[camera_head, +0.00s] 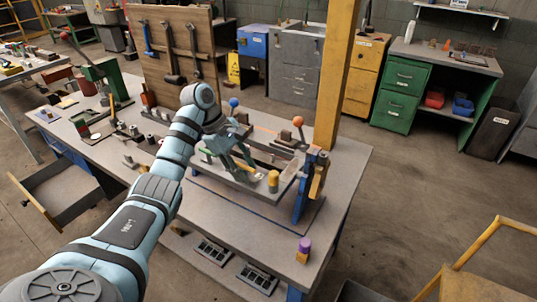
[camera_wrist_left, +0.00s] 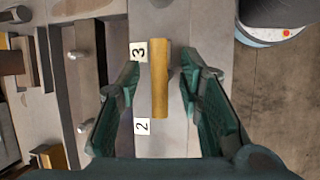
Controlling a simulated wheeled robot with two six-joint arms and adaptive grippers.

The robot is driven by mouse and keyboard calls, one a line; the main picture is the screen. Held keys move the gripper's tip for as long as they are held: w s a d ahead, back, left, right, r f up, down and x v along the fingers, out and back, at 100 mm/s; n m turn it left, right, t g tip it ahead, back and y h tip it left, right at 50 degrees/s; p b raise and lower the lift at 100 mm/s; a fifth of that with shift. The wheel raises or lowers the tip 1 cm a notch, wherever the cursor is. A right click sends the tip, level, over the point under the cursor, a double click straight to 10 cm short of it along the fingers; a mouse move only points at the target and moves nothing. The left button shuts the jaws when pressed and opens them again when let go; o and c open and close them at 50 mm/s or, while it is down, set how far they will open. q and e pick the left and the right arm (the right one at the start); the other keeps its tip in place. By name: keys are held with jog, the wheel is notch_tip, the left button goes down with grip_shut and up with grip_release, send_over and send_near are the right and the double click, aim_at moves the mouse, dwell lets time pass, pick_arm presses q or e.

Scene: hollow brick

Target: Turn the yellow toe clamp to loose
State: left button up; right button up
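A yellow-brown bar (camera_wrist_left: 159,78), which looks like the yellow toe clamp, lies on a grey surface in the left wrist view. White labels marked 3 (camera_wrist_left: 139,52) and 2 (camera_wrist_left: 142,126) sit beside it. My left gripper (camera_wrist_left: 160,75) is open, with one green finger on each side of the bar and a visible gap to both. In the head view my left gripper (camera_head: 234,159) is over the fixture on the bench, and I cannot clearly make out the bar there. My right gripper is in neither view.
The fixture plate (camera_head: 241,184) carries a yellow cylinder (camera_head: 273,181), with a blue bracket (camera_head: 301,200) at its right. Blue (camera_head: 233,103) and orange (camera_head: 298,121) ball knobs stand behind. A yellow post (camera_head: 335,75) rises at the back. The bench's front right (camera_head: 255,233) is mostly clear.

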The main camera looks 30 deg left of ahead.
pick_arm(q)
jog(key=shift+s, duration=0.1)
jog(key=n+t, duration=0.1)
jog(key=n, duration=0.1)
jog(key=shift+n+y+p, duration=0.3)
jog(key=shift+n+p, duration=0.05)
jog(key=shift+n, duration=0.05)
jog(key=n+t+y+p, duration=0.1)
jog(key=n, duration=0.3)
jog(key=shift+d+r, duration=0.1)
jog(key=shift+s+r+n+t+y+p, duration=0.25)
jog(key=shift+r+n+y, duration=0.3)
jog(key=shift+n, duration=0.55)
jog(key=v, duration=1.2)
jog(key=w+d+r+m+t+h, duration=0.1)
jog(key=w+d+t+h, duration=0.15)
jog(key=d+h, duration=0.95)
jog(key=s+d+r+n+t+h, duration=0.1)
jog(key=d+r+n+t+h, duration=0.1)
jog(key=d+r, duration=0.5)
jog(key=d+n+t+p, duration=0.1)
jog(key=d, duration=0.3)
jog(key=shift+r+h, duration=0.2)
jog(key=shift+h, duration=0.15)
jog(key=shift+s+n, duration=0.1)
jog(key=shift+n, duration=0.2)
